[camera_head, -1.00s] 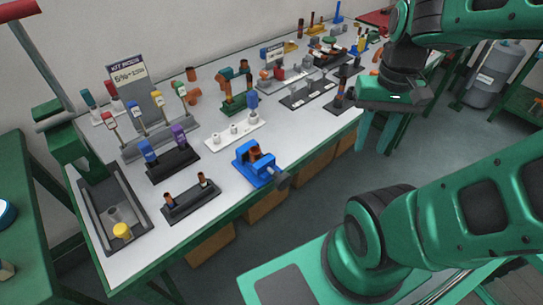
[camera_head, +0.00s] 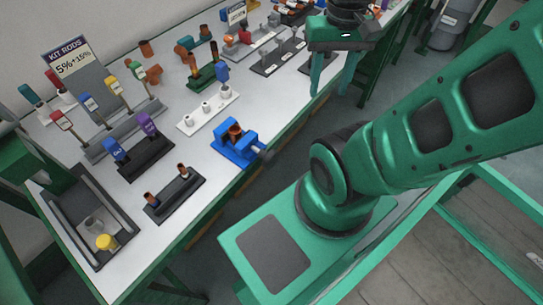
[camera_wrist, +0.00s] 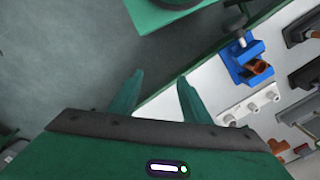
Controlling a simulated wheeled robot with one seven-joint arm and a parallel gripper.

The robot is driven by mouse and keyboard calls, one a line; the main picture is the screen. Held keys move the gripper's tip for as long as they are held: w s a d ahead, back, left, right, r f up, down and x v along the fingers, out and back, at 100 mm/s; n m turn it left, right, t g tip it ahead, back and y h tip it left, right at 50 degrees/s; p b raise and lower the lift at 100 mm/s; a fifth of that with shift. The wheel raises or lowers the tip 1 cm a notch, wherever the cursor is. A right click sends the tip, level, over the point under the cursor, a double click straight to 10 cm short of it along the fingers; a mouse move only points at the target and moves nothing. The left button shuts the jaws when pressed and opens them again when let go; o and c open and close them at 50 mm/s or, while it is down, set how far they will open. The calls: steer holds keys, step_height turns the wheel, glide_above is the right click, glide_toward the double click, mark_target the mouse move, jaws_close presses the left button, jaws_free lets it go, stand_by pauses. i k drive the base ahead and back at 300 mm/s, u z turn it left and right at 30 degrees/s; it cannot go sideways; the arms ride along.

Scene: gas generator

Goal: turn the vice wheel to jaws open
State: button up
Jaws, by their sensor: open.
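The blue vice (camera_head: 232,147) stands near the front edge of the white-topped bench. Its dark wheel (camera_head: 266,155) points out past that edge. A copper-coloured piece (camera_head: 235,131) shows at the vice's jaws; I cannot tell whether it is clamped. My gripper (camera_head: 331,90) points down, open and empty, to the right of the vice and apart from it. In the wrist view, the two fingers of my gripper (camera_wrist: 160,80) are spread with nothing between them, and the vice (camera_wrist: 238,65) lies to their right.
A white block with several cylinders (camera_head: 208,109) is behind the vice. A dark rack (camera_head: 175,193) stands to its left. A grey tray with a yellow-topped piece (camera_head: 106,242) is at the bench's left end.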

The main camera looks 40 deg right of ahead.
mark_target(270, 158)
steer(key=z, duration=0.85)
steer(key=k, duration=2.75)
steer(key=u, duration=0.75)
steer(key=i, duration=1)
steer(key=z, duration=0.1)
